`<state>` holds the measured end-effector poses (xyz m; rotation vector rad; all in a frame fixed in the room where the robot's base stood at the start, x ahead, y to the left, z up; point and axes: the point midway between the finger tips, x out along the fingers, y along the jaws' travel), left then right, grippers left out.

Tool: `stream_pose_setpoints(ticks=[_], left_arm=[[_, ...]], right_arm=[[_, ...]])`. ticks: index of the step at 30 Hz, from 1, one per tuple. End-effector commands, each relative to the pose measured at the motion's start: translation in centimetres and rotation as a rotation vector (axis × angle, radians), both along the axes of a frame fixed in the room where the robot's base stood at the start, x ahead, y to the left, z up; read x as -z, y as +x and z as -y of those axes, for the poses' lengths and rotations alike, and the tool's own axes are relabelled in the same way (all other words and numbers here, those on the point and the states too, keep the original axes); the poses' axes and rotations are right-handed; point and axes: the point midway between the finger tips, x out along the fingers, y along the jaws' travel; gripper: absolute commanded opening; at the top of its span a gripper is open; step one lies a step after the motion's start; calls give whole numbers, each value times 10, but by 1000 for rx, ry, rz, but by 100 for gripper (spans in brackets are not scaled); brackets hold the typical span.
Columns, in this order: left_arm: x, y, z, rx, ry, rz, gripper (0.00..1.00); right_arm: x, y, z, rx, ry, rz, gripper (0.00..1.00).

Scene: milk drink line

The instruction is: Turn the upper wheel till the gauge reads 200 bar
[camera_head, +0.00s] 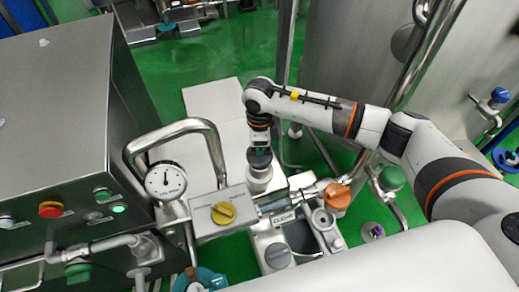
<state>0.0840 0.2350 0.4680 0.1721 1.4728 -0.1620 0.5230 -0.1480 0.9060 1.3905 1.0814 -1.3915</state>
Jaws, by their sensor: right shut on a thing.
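The round white gauge (165,181) stands at the left, in front of a bent steel pipe. Its dark needle points about straight up; the numbers are too small to read. My right gripper (260,158) reaches down from the wrist and is shut on a pale grey round part, which seems to be the upper wheel (259,179). The fingers and the wheel's far side are largely hidden from this angle. My left gripper is not in view.
A steel cabinet with a red button (51,210) stands at the left. A yellow knob (223,213) on a grey box and an orange knob (337,195) flank the wheel. A large steel tank (350,50) stands behind my right arm. Green floor shows behind.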

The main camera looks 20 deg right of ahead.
Motion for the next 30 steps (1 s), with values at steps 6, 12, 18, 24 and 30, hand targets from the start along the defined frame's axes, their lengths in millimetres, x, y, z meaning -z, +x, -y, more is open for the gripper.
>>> stream_pose_setpoints(ticks=[6, 12, 18, 24, 30], left_arm=[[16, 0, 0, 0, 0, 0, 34], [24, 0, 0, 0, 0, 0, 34], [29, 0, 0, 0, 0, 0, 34], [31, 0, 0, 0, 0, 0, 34], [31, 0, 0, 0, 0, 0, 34]], right_arm=[[2, 1, 0, 195, -1, 3, 0], [1, 1, 0, 340, -1, 3, 0], [0, 1, 0, 437, 0, 2, 0], [-1, 1, 0, 488, -1, 2, 0], [-1, 1, 0, 503, -1, 2, 0]])
